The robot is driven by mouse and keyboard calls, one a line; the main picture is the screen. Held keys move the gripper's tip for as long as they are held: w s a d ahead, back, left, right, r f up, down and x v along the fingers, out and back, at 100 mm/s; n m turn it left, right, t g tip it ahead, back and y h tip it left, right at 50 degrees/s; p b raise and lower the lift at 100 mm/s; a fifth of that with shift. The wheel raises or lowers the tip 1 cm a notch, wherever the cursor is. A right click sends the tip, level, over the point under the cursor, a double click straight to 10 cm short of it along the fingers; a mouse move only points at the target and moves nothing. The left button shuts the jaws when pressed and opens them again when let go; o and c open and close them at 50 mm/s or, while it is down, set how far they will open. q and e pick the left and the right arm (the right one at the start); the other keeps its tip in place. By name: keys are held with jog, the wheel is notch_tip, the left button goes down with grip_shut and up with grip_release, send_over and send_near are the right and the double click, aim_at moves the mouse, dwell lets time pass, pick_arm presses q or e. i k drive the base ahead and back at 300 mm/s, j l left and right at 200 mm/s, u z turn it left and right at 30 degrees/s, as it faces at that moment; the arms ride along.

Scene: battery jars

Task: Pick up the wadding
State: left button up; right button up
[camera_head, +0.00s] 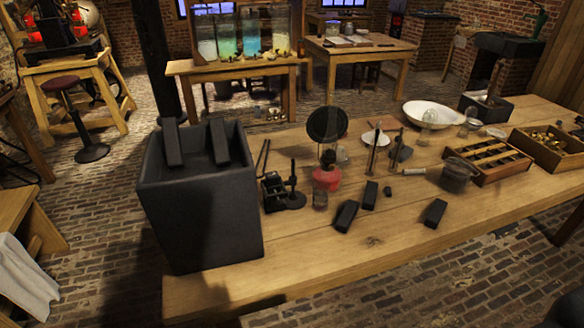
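I cannot single out the wadding with certainty. A small pale roll-like piece (413,171) lies on the wooden table (300,255), left of a glass vessel with dark contents (457,175). A white bowl (418,107) with a clear glass piece in it stands further back, and a small white dish (375,138) lies nearer the middle. Neither of my grippers can be made out. A dark rounded shape is cut off at the bottom right corner, and I cannot tell what it is.
A large dark box (200,215) stands at the table's left end. A lamp with a red base (327,178) and a dark round disc (327,124) stand mid-table. Several black blocks (346,216) lie in front. Wooden trays (487,158) fill the right. The front strip is clear.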

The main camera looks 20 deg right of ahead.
aim_at(341, 152)
jog(key=i+l+u, duration=0.15)
jog(key=l, duration=0.5)
jog(key=i+l+u, duration=0.2)
jog(key=l, duration=0.45)
jog(key=l+u, duration=0.15)
jog(key=l, duration=0.5)
